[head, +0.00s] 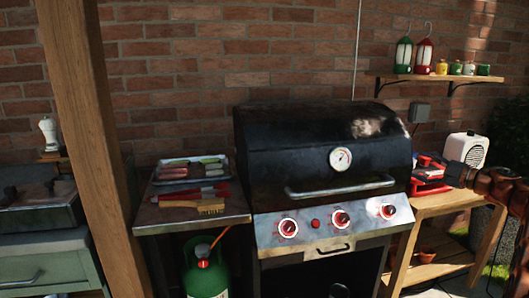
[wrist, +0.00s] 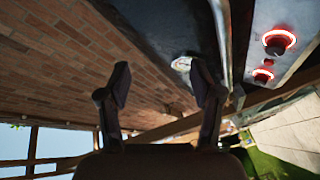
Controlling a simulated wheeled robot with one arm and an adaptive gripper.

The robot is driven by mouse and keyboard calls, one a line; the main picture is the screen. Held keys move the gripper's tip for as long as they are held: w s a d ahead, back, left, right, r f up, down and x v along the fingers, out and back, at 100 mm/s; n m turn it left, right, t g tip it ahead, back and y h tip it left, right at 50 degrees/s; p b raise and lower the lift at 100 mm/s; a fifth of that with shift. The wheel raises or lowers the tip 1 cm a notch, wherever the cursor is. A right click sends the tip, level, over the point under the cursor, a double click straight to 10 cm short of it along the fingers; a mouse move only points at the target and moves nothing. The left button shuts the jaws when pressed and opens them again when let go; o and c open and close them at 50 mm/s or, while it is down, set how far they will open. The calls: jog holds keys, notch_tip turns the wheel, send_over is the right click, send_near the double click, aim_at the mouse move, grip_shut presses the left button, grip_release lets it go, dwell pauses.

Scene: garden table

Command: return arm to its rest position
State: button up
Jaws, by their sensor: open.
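My gripper (wrist: 163,85) is open in the wrist view, its two dark fingers apart with nothing between them. Brick wall and the grill's dark lid lie beyond the fingers. In the head view my reddish-brown arm (head: 500,186) enters from the right edge, in front of the wooden side table at the grill's right. Its dark end reaches left near the red items there; the fingers cannot be made out in that view.
A black grill (head: 290,150) with a closed lid and red-ringed knobs (head: 341,219) stands centre. A side shelf (head: 165,217) holds a food tray (head: 225,172) and a brush (head: 210,207). A wooden post (head: 90,130) stands left. Lanterns (head: 424,55) stand on a wall shelf (head: 440,78).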

jog(key=w+r+m+t+h, duration=0.2)
jog(key=r+m+t+h, duration=0.1)
jog(key=r+m+h, duration=0.35)
jog(key=w+r+m+t+h, duration=0.2)
jog(key=r+m+h, duration=0.3)
jog(key=r, duration=0.2)
jog(key=s+a+f+m+g+h, duration=0.1)
jog(key=s+a+f+m+g, duration=0.3)
jog(key=s+f, duration=0.5)
jog(key=s+a+f+m+g+h, duration=0.15)
jog(key=s+a+f+g, duration=0.45)
jog(key=s, duration=0.6)
jog(key=s+a+f+m+g, duration=0.4)
jog(key=s+a+f, duration=0.2)
jog(key=s+f, duration=0.35)
jog(key=s+a+f+g+y, duration=0.1)
jog(key=s+a+f+g, duration=0.3)
jog(key=s, duration=0.7)
jog(key=s+a+f+n+g+y, duration=0.1)
jog(key=s+a+f, duration=0.1)
jog(key=s+a, duration=0.65)
jog(key=s+a+f+g+y, duration=0.2)
jog(key=s+a+g, duration=0.1)
jog(key=s, duration=0.9)
notch_tip(320, 180, up, 15)
jog(key=w+t+p, duration=0.1)
jog(key=p, duration=1.3)
jog(key=shift+w, duration=0.25)
jog(key=shift+a, duration=0.1)
